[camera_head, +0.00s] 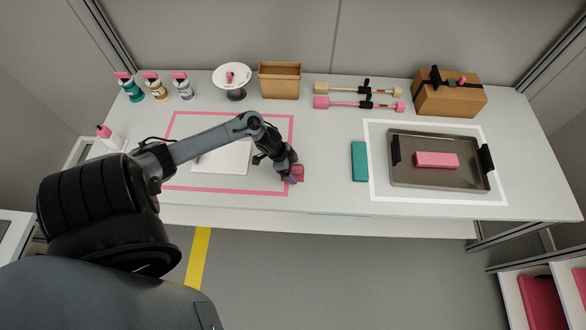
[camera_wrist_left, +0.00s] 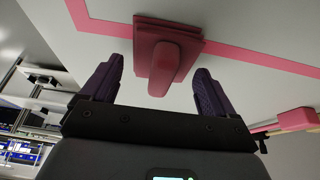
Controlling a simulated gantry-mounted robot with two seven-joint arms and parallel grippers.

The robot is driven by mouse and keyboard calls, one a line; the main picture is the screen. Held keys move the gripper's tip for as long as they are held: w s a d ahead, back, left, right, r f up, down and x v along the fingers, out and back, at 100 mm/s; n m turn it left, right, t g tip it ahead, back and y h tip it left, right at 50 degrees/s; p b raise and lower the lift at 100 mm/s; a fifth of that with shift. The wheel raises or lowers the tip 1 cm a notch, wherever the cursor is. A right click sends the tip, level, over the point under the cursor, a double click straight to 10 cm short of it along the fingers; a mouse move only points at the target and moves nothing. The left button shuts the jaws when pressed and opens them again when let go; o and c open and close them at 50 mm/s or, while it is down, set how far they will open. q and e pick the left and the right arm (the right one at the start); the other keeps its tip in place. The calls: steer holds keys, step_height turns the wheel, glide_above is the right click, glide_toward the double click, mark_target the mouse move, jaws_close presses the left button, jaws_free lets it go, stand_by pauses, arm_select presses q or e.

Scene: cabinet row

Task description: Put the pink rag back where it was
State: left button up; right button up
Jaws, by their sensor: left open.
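A small pinkish-red piece (camera_head: 298,173), which looks like the pink rag, lies on the table at the right edge of the pink outline, partly hidden by my gripper. In the left wrist view the pink rag (camera_wrist_left: 167,62) shows a flat square base with a narrow raised part. My left gripper (camera_head: 287,176) is open above it. In the wrist view the two purple fingers (camera_wrist_left: 159,78) stand apart on either side of the raised part, with gaps. My right gripper is not in view.
A pink frame (camera_head: 220,190) surrounds a white panel (camera_head: 225,158). To the right are a teal block (camera_head: 359,161) and a grey tray (camera_head: 410,178) holding a pink block (camera_head: 436,160). Bottles, a white dish (camera_head: 232,75), a bin (camera_head: 279,82), mallet-like tools (camera_head: 345,104) and a box (camera_head: 450,97) line the back.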

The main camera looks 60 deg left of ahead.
arm_select(q)
steer(key=p+v, duration=0.3)
steer(key=v, duration=0.8)
steer(key=d+t+y, duration=0.2)
steer(key=d+y, duration=0.1)
steer(key=d, duration=1.3)
steer(key=s+d+r+n+g, duration=0.2)
steer(key=s+d+r+n, duration=0.2)
steer(key=s+d+r, duration=0.3)
step_height(320, 180, up, 2)
steer(key=d, duration=0.3)
steer(key=shift+h, duration=0.4)
steer(key=shift+s+r, duration=0.1)
steer(key=shift+r, duration=0.15)
